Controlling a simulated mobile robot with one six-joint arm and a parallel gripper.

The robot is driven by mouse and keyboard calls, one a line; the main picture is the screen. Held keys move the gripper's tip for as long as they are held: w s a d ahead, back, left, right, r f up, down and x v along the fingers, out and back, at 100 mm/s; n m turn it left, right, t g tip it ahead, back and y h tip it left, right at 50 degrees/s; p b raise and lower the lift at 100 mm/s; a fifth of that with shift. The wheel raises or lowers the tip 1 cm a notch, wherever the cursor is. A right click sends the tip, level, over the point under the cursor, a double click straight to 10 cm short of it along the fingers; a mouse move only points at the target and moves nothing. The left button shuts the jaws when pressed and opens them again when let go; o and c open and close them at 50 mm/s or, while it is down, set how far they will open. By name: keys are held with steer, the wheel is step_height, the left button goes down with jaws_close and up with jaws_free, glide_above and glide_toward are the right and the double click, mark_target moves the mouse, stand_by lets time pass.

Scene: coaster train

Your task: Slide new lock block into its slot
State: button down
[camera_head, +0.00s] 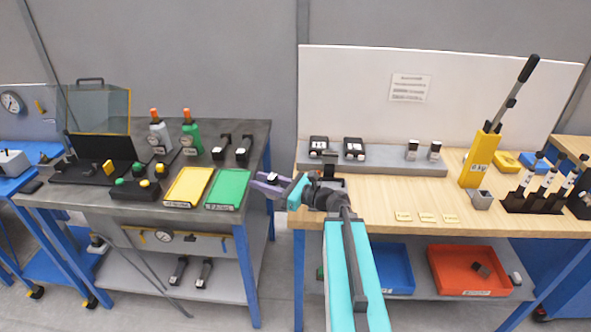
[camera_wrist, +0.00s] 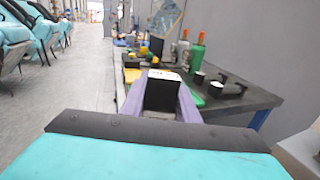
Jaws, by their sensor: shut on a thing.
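My gripper (camera_head: 269,184), with purple fingers, is in the gap between the two benches in the head view, near the right bench's left edge. In the wrist view my gripper (camera_wrist: 161,100) is shut on a black block (camera_wrist: 161,92) with a white printed label on its top end. The block sits upright between the fingers. I cannot make out the slot; my arm hides part of the bench's left end.
The grey bench (camera_head: 250,137) at left holds a yellow tray (camera_head: 187,187), a green tray (camera_head: 228,189) and bottles. The wooden bench (camera_head: 375,190) holds a yellow lever pump (camera_head: 480,157) at right. Blue and red bins (camera_head: 462,270) stand on its lower shelf.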

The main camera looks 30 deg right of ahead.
steer(key=a+f+n+g+y+b, duration=0.2)
steer(key=a+f+n+g+y, duration=0.15)
steer(key=a, duration=0.85)
steer(key=s+a+r+g+y+p, duration=0.1)
steer(key=a+r+p, duration=0.3)
steer(key=r+p, duration=0.2)
steer(key=shift+r+n+p, duration=0.2)
steer(key=shift+n+p, duration=0.15)
steer(key=shift+p, duration=0.55)
steer(key=shift+a, duration=0.15)
